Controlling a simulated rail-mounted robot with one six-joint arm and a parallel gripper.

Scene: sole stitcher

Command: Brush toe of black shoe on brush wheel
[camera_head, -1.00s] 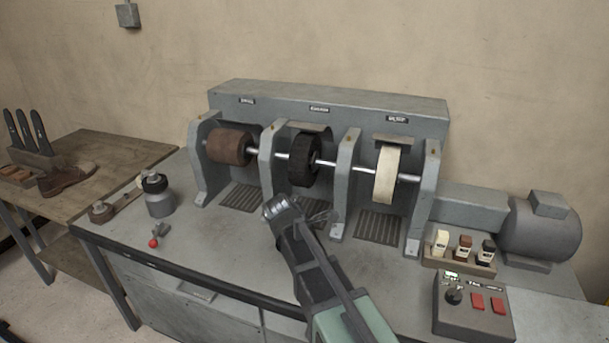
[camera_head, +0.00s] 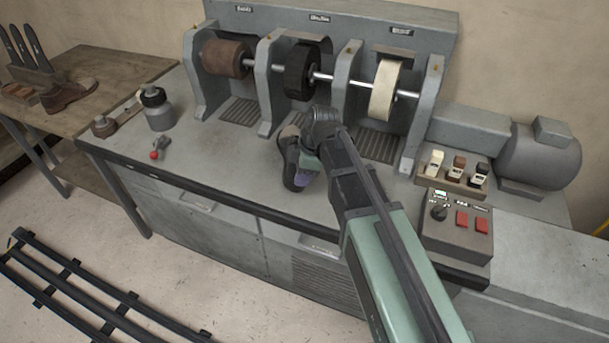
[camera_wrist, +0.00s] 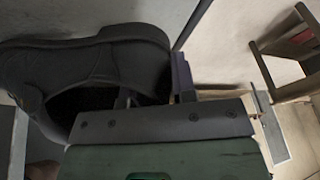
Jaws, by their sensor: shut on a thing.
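The black shoe (camera_head: 291,157) is in front of the middle machine bay, over the bench's front part. My gripper (camera_head: 304,172) is shut on the shoe; my wrist partly hides it. In the wrist view the shoe (camera_wrist: 85,70) fills the upper left, its opening towards the gripper (camera_wrist: 160,92), one purple-edged finger beside it at the right. The black brush wheel (camera_head: 300,72) is the middle of three wheels on the shaft. The shoe is apart from it, lower and nearer the front. I cannot tell exactly where the toe points in the head view.
A brown drum (camera_head: 226,58) is left of the brush wheel, a white wheel (camera_head: 384,90) right, with grey upright brackets (camera_head: 345,98) between bays. The control box (camera_head: 457,222) is right. A brown shoe (camera_head: 68,95) lies on the side table.

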